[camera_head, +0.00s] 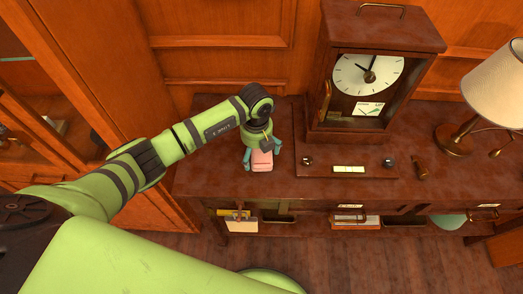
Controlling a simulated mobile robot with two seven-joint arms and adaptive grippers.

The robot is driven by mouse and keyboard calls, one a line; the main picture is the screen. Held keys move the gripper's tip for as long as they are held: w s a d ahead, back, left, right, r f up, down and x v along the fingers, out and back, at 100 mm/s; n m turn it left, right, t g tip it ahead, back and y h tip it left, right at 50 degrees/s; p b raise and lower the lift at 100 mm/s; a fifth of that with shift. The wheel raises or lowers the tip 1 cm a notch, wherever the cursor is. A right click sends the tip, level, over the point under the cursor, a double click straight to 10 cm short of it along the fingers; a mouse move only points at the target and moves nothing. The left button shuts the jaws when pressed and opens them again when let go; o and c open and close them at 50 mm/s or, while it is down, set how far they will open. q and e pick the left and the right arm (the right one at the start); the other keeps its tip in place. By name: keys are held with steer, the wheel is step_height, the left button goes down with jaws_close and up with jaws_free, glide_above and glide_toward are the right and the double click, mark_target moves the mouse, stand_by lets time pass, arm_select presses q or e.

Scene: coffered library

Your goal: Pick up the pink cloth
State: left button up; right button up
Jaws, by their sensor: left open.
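The pink cloth (262,162) is a small folded piece lying on the left part of the brown desk (212,180). My left gripper (262,157) is above the cloth, pointing down, with its teal fingers apart on either side of it. The wrist hides the far side of the cloth, and I cannot tell whether the fingers touch it. My right gripper does not show.
A wooden clock case (367,75) stands on a raised base right of the cloth. A lamp (490,92) stands at the far right. A small dark wooden piece (418,166) is right of the base. The desk left of the cloth is clear.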

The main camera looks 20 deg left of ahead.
mark_target(258, 152)
arm_select(q)
steer(key=shift+f, duration=0.25)
steer(key=c, duration=0.9)
steer(key=shift+r, duration=0.1)
steer(key=r+b, duration=0.1)
steer(key=r, duration=0.3)
steer(key=shift+s+d+b, duration=0.15)
steer(key=shift+d+b, duration=0.05)
steer(key=shift+b, duration=0.15)
steer(key=s+d+r+b, duration=0.1)
steer(key=s+d+r, duration=0.5)
steer(key=s, duration=0.3)
steer(key=shift+s+r, duration=0.2)
steer(key=shift+r, duration=0.25)
steer(key=shift+d, duration=0.1)
